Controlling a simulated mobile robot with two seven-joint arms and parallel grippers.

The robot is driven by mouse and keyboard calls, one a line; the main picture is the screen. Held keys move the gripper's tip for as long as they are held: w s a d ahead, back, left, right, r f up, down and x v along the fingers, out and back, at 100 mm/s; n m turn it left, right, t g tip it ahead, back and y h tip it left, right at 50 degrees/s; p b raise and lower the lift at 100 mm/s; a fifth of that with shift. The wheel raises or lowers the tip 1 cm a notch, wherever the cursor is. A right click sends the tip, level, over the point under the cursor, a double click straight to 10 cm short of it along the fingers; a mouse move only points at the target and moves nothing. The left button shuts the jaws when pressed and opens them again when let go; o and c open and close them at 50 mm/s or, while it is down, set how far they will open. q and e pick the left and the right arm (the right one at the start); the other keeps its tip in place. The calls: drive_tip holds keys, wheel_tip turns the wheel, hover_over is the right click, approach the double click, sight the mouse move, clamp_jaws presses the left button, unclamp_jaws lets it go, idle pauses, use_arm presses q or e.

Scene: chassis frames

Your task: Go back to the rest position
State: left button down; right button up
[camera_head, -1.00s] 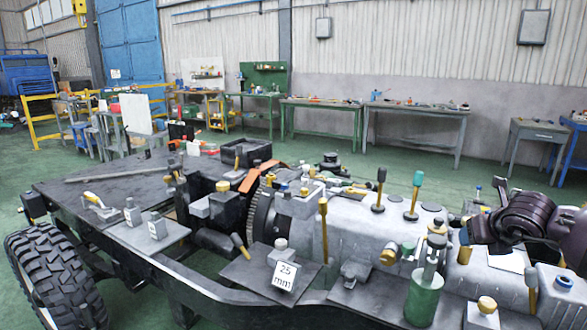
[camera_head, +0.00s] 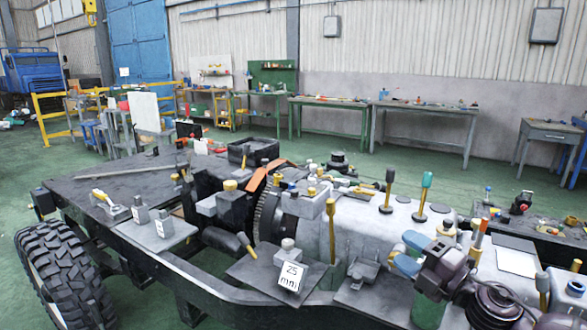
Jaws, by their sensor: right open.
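My right gripper (camera_head: 405,252) is at the lower right, its arm coming in from the bottom right corner. Its two blue-grey fingers are apart, point left and hold nothing. It is in front of the grey gearbox housing (camera_head: 357,228) on the chassis frame (camera_head: 215,290), and hides part of a green cylinder (camera_head: 428,312). I cannot tell whether it touches anything. My left gripper is not in view.
A plate with a "25 mm" tag (camera_head: 291,277) and several yellow- and green-handled tools stand on the chassis. A large tyre (camera_head: 63,275) is at the left. Workbenches (camera_head: 425,115) line the back wall.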

drive_tip(key=s+d+f+m+h, duration=0.2)
drive_tip(key=s+f+m+h, duration=0.35)
drive_tip(key=f+m, duration=0.35)
drive_tip(key=s+d+f+m+h, duration=0.1)
drive_tip(key=s+f+m+h, duration=0.4)
drive_tip(key=f+m, duration=0.4)
drive_tip(key=s+f+m+g, duration=0.2)
drive_tip(key=s+f+m, duration=0.1)
drive_tip(key=s+f, duration=0.4)
drive_tip(key=s+d+f+m+g+h, duration=0.1)
drive_tip(key=s+f+m+g, duration=0.1)
drive_tip(key=s+f, duration=0.5)
drive_tip(key=s+m, duration=0.1)
drive_tip(key=s, duration=0.5)
drive_tip(key=shift+s+d+m+p, duration=0.3)
drive_tip(key=shift+s+m+p, duration=0.05)
drive_tip(key=shift+s+m, duration=0.05)
drive_tip(key=shift+h, duration=0.25)
